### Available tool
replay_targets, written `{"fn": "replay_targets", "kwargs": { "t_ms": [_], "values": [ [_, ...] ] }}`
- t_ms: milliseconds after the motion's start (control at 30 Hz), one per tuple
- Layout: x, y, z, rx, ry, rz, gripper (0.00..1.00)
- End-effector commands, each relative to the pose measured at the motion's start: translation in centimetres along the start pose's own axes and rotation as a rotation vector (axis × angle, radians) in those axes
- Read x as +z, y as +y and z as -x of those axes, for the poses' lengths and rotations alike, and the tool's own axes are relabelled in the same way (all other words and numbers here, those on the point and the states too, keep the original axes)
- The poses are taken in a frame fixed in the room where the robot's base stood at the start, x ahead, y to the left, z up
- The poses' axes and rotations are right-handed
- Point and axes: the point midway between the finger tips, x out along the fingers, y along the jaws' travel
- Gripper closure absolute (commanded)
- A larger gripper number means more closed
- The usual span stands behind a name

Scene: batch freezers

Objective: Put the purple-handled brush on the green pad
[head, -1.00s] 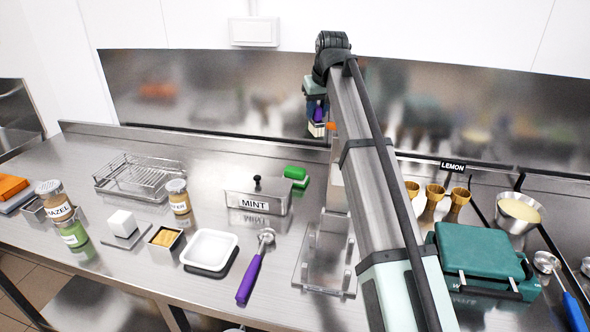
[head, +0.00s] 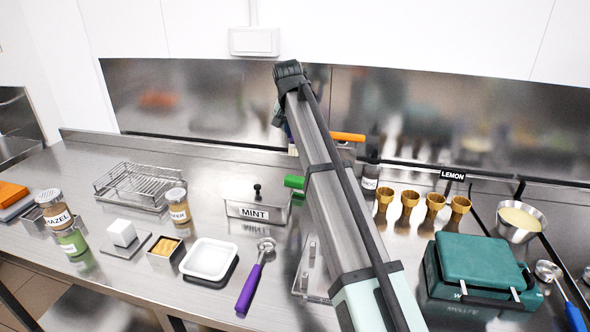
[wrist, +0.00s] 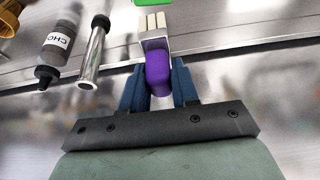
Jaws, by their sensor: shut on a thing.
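My gripper (wrist: 158,88) is shut on the purple handle of the brush (wrist: 157,66) in the wrist view. The brush's pale ferrule and cream bristles extend away from the fingers. In the head view my arm hides most of the gripper and brush; only a small pale and purple bit of the brush (head: 292,147) shows at the arm's left edge. A green object, seemingly the green pad (head: 294,182), lies right of the MINT container, partly behind my arm. A green edge (wrist: 149,2) also shows beyond the bristles at the top of the wrist view.
A MINT container (head: 257,207), a white tray (head: 209,259) and a purple-handled scoop (head: 249,287) stand left of my arm. Several golden cups (head: 408,200) and a teal appliance (head: 480,262) are at right. A dark-capped bottle (wrist: 59,43) shows in the wrist view.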

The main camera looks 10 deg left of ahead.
Motion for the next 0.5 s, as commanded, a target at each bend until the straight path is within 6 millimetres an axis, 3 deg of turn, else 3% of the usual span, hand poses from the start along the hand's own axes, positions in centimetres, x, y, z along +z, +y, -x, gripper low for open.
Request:
{"fn": "replay_targets", "kwargs": {
  "t_ms": [300, 500],
  "values": [
    [1.9, 0.1, -4.4, 0.0, -0.001, 0.0, 1.0],
    [2.4, 0.0, -5.7, 0.0, -0.001, 0.0, 1.0]
  ]
}}
